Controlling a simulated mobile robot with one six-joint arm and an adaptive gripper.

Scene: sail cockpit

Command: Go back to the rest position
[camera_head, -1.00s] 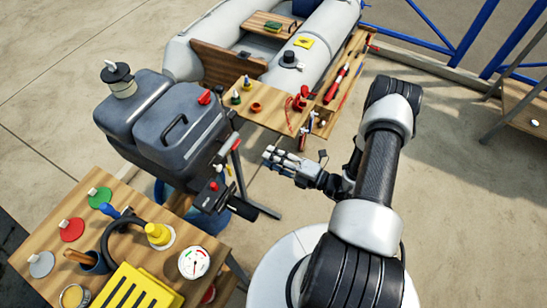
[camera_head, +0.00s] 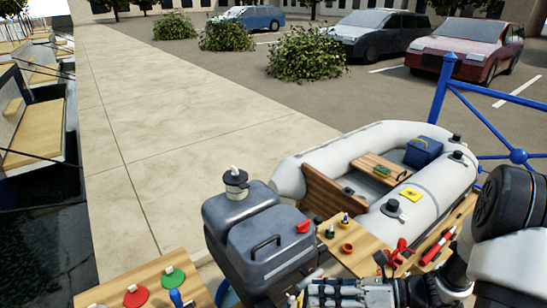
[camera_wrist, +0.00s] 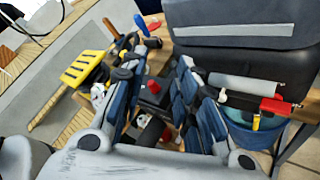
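My gripper (camera_head: 335,292) shows at the bottom edge of the head view, just right of the grey outboard motor (camera_head: 258,250), and is partly cut off. In the wrist view my gripper (camera_wrist: 157,85) has its blue-grey fingers spread apart, with nothing held between them. My arm runs along the lower right of the head view. The motor's dark cowling also fills the upper right of the wrist view (camera_wrist: 245,60).
A grey inflatable boat (camera_head: 345,150) lies behind the motor. A wooden bench (camera_head: 350,252) with small tools is close behind my gripper. Another wooden table (camera_head: 150,280) with coloured discs is at lower left. A blue frame (camera_head: 490,120) stands right. Open paving lies left.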

